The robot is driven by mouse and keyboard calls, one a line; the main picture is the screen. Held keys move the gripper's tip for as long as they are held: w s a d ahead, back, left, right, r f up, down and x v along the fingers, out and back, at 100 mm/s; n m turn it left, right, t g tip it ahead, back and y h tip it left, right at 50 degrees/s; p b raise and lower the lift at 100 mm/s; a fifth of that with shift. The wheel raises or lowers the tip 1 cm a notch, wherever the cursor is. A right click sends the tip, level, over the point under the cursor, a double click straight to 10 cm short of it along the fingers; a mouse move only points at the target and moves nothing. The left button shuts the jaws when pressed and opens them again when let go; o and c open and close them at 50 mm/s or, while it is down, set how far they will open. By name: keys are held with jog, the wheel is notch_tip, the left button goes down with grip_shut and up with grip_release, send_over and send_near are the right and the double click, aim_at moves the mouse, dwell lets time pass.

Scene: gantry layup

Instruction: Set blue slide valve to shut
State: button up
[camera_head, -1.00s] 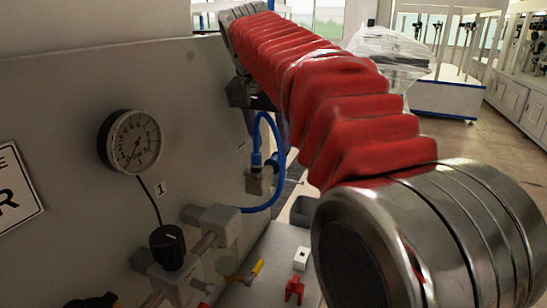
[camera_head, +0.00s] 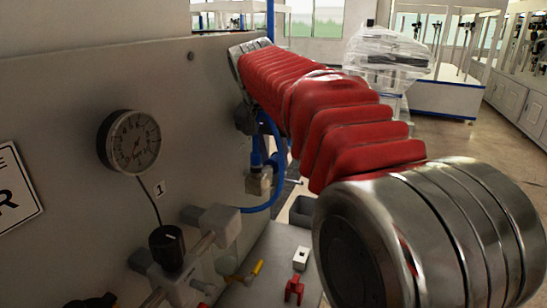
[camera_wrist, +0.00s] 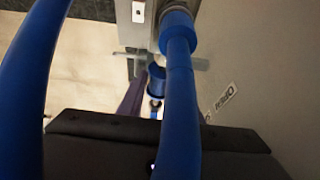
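A blue sleeve, seemingly the blue slide valve (camera_head: 256,156), stands upright on a metal fitting at the grey panel's far edge in the head view, beside a looping blue hose (camera_head: 276,165). In the wrist view a blue collar with a blue tube (camera_wrist: 177,32) runs down the middle, and a smaller blue ring (camera_wrist: 156,78) sits behind it. My gripper (camera_head: 247,120) shows as a dark part at the far end of my red arm, just above the sleeve. The black body across the bottom of the wrist view seems to be mine.
The grey panel (camera_head: 70,90) carries a round gauge (camera_head: 135,142), a black knob (camera_head: 167,246) and a grey block (camera_head: 220,224). A yellow-handled valve (camera_head: 256,270), a white switch (camera_head: 301,258) and a red part (camera_head: 293,291) sit low down. Open floor lies to the right.

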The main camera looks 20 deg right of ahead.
grip_shut()
jog(key=shift+w, duration=0.1)
dwell(0.3)
